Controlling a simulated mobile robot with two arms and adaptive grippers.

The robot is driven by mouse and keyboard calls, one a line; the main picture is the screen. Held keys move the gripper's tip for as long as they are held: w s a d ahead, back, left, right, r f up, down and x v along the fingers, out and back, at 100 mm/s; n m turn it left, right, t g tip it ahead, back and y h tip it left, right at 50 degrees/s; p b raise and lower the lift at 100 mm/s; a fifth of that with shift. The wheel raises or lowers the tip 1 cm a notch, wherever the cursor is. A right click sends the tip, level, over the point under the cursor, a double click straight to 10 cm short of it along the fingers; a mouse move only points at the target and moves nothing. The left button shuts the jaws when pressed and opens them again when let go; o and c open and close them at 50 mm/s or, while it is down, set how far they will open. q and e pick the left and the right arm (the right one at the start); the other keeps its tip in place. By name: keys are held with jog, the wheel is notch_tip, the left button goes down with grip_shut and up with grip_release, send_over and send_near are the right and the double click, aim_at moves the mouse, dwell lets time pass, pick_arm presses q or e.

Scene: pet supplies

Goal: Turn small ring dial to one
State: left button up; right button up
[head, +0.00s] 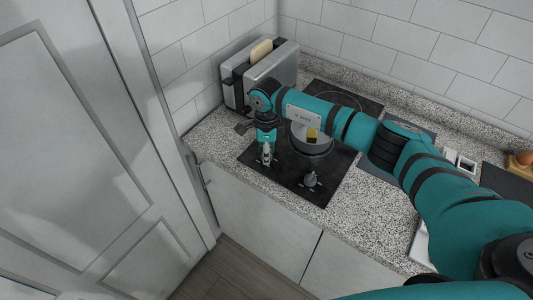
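A black cooktop (325,192) is set in the speckled counter. A dial (312,179) stands near its front edge and is clear of the gripper. My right gripper (267,157) points down over the front left part of the cooktop, to the left of that dial. Whether it touches or encloses a second dial there is too small to tell, as is whether its fingers are open or shut. Dial markings cannot be read. My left gripper is not in view.
A metal pot (313,142) with something yellow inside stands behind the visible dial, partly hidden by my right arm. A toaster (275,72) with bread (261,50) stands at the back left. Cabinet fronts (262,218) and a grey door (75,160) are nearby.

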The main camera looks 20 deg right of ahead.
jog(key=m+b, duration=0.2)
jog(key=m, duration=0.3)
jog(key=shift+m+b, duration=0.3)
jog(key=m+b, duration=0.1)
jog(key=m, duration=0.2)
jog(key=shift+m+b, duration=0.45)
jog(key=shift+m, duration=0.95)
jog(key=shift+r, duration=0.1)
jog(key=o, duration=1.1)
jog(key=shift+o, duration=0.2)
